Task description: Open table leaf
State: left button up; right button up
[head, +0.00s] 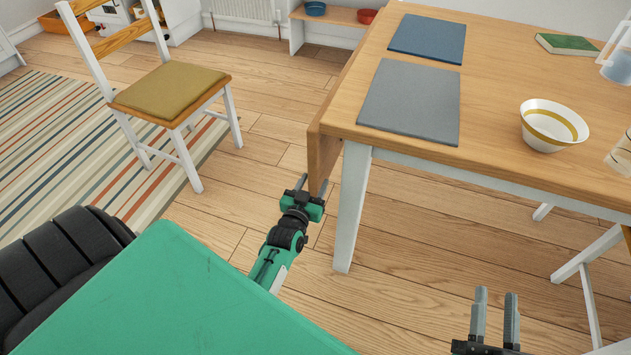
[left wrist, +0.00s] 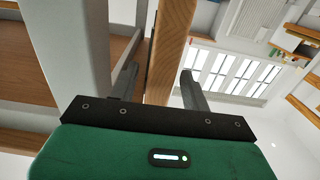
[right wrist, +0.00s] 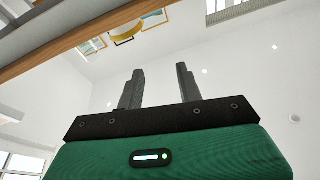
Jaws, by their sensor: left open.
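The wooden table (head: 500,60) has a leaf (head: 323,150) hanging down along its left side. My left gripper (head: 312,187) is low beside the leaf's bottom edge, next to the near white table leg (head: 350,205). In the left wrist view, the leaf (left wrist: 170,50) shows edge-on between the two spread fingers (left wrist: 158,80); I cannot tell whether either finger touches it. My right gripper (head: 496,305) is open and empty, low in front of the table's near side. It also shows open in the right wrist view (right wrist: 159,88).
On the tabletop are a grey mat (head: 410,100), a blue mat (head: 428,38), a striped bowl (head: 553,125), a green book (head: 567,44) and glassware at the right edge. A cushioned chair (head: 170,90) stands left on the floor. Floor between chair and table is clear.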

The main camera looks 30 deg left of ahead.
pick_arm(q)
jog(key=shift+x, duration=1.05)
pick_arm(e)
jog(key=shift+w+d+r+t, duration=0.15)
jog(key=shift+r+t, duration=0.15)
jog(key=shift+r, duration=0.25)
jog(key=shift+s+d+r+t, duration=0.15)
jog(key=shift+r+t, duration=0.15)
jog(key=shift+r, duration=0.2)
jog(key=shift+w, duration=0.1)
pick_arm(q)
grip_shut()
jog(key=shift+a, duration=0.1)
